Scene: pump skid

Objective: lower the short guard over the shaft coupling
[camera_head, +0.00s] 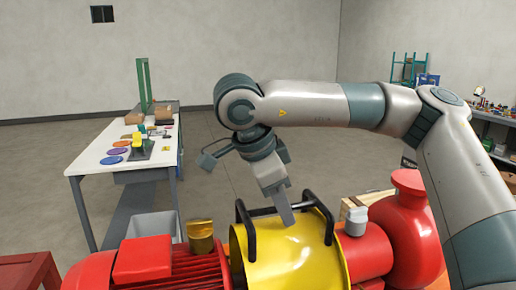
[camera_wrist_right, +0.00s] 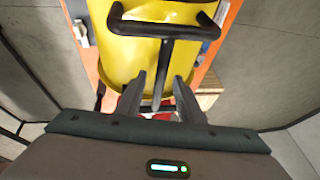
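The short guard is a yellow curved cover (camera_head: 290,255) with a black handle frame (camera_head: 330,228), between the red motor and the red pump in the head view. Its yellow shell (camera_wrist_right: 150,60) fills the upper middle of the right wrist view. My right gripper (camera_head: 285,218) points down at the top of the guard. In the wrist view its fingers (camera_wrist_right: 160,88) stand apart on either side of the handle's crossbar, with gaps showing beside it. The shaft coupling is hidden. Whether the guard is fully seated cannot be told. My left gripper is out of view.
The red motor (camera_head: 145,260) is left of the guard; the red pump (camera_head: 405,235) is right, close to my right arm. A brass-coloured cylinder (camera_head: 201,237) stands by the motor. A white workbench (camera_head: 95,160) with discs and blocks is behind left. A grey bin (camera_head: 152,225) stands behind the motor.

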